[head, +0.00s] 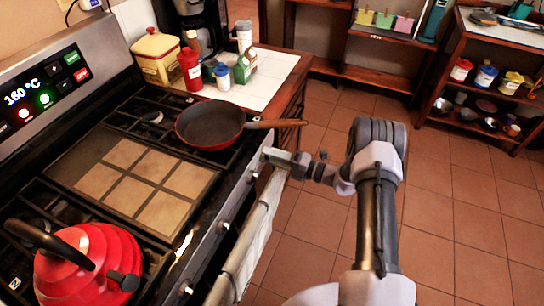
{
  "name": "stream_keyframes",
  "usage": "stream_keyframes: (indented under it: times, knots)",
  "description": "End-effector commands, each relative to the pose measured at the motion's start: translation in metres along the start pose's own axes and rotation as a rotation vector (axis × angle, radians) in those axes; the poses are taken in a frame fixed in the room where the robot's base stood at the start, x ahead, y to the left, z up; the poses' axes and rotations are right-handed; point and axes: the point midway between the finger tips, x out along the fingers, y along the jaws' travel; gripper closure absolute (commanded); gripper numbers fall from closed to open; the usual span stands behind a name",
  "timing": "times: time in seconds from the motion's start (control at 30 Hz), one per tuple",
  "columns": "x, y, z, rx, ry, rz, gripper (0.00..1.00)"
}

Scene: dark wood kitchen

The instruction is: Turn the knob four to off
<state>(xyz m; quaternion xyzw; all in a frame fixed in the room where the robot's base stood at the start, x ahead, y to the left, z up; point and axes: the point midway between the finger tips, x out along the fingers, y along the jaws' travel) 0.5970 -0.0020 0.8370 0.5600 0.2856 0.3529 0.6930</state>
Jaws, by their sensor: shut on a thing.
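The stove's front panel (208,249) runs diagonally, with a row of knobs along it. A near knob (187,289), a middle knob (225,226) and a farther knob (251,177) show. My gripper (271,156) is at the far end of the panel, close to the red pan's handle side. It is shut on a knob there, which its fingers mostly hide. I cannot read any knob numbers or tell the angle of the held knob.
A red frying pan (209,123) sits on the far burner, its wooden handle (277,124) sticking out above my gripper. A red kettle (82,262) stands at the near end. A towel (262,225) hangs on the oven rail. The tiled floor (455,215) at right is clear.

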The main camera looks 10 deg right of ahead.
Motion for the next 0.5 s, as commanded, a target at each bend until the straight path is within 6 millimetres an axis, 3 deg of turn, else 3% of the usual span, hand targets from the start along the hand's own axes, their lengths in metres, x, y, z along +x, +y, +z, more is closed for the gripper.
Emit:
stream_keyframes:
  times: [0.5]
  knots:
    - [-0.0001,-0.0014,-0.0008,0.212,0.001,-0.001,0.98]
